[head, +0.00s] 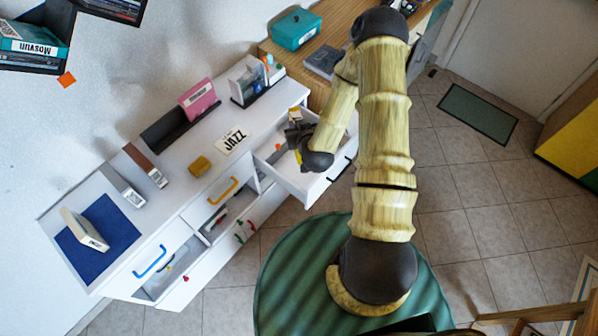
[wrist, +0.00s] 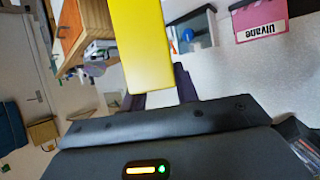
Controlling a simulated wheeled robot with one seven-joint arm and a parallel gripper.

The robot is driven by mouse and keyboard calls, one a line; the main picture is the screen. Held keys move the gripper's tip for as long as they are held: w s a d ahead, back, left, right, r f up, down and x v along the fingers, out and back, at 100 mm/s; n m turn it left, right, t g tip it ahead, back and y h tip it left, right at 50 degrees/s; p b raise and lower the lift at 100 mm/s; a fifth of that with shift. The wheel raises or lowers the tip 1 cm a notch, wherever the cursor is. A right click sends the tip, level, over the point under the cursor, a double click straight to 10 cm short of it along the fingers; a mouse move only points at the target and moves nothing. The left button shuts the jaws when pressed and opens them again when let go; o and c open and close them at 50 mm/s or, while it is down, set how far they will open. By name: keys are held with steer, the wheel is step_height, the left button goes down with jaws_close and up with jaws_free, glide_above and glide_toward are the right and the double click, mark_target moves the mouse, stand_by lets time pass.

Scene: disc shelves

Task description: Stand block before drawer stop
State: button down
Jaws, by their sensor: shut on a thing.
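My gripper (head: 299,142) is over the open right-hand drawer (head: 318,182) of the white cabinet. It is shut on a yellow block. In the wrist view the yellow block (wrist: 143,45) stretches away from the dark fingers (wrist: 165,94) toward the top edge. In the head view only a small yellow part of the block (head: 298,156) shows beside the gripper. I cannot tell whether the block touches the drawer. The drawer stop cannot be made out for sure.
The white cabinet top carries a JAZZ sign (head: 231,140), a mustard-yellow piece (head: 200,166), a pink case (head: 198,99) and a blue mat (head: 98,236). Drawers with a yellow handle (head: 222,190) and a blue handle (head: 150,262) are to the left. A teal box (head: 296,29) stands behind.

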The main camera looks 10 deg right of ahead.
steer(key=shift+d, duration=0.1)
steer(key=shift+w+d+f+b, duration=0.15)
steer(key=shift+f+b, duration=0.15)
steer(key=shift+b, duration=0.1)
steer(key=w+f+m+g+h+b, duration=0.1)
steer(key=f+m+h+b, duration=0.2)
steer(key=b, duration=0.6)
steer(key=w+f+m+g+h+b, duration=0.1)
steer(key=f+m+g+h+b, duration=0.1)
steer(key=b, duration=0.7)
steer(key=w+f+m+g+h+b, duration=0.1)
steer(key=f+m+h+b, duration=0.3)
steer(key=b, duration=0.5)
steer(key=shift+w+a+f+m+b, duration=0.2)
steer(key=shift+w+f+m+b, duration=0.2)
steer(key=shift+f+m, duration=0.2)
steer(key=shift+s+a+f+g+h+b, duration=0.2)
steer(key=shift+s+a+g+h+b, duration=0.2)
steer(key=shift+g+b, duration=0.15)
steer(key=shift+r+m, duration=0.15)
steer(key=shift+m, duration=0.15)
